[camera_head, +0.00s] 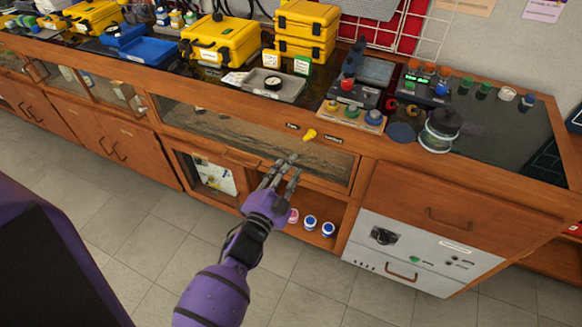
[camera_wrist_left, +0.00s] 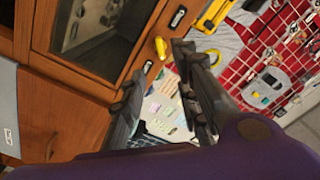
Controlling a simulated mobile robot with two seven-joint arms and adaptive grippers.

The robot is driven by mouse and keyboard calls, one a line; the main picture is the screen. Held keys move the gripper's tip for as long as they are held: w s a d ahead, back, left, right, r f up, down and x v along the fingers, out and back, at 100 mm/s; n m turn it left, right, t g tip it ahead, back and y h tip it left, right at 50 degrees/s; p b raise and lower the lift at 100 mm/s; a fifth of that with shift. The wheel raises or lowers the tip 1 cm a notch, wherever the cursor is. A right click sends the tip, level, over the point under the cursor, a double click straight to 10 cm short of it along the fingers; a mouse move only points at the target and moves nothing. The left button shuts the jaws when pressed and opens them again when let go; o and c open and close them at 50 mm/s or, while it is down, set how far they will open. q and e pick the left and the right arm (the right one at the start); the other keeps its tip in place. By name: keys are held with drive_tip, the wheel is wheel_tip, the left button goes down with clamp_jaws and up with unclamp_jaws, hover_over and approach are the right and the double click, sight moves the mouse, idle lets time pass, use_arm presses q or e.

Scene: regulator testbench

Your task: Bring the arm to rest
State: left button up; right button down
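My left arm reaches in from the bottom of the head view, and its left gripper (camera_head: 286,168) is in front of the bench's glazed front panel. In the left wrist view the gripper's two fingers (camera_wrist_left: 158,64) stand apart with nothing between them. A yellow knob (camera_head: 309,135) sits on the bench's front, beyond the fingertips and a little to the right, between two small dark labels. The knob also shows in the left wrist view (camera_wrist_left: 160,47), just past the fingertips. I cannot tell the exact gap between them. My right gripper is not in view.
The wooden bench (camera_head: 398,165) runs across the view. On it are yellow cases (camera_head: 222,40), a grey tray (camera_head: 264,85), a small regulator rig (camera_head: 353,92) and a glass jar (camera_head: 440,130). Below, an open shelf holds small jars (camera_head: 310,223). The tiled floor (camera_head: 130,220) in front is clear.

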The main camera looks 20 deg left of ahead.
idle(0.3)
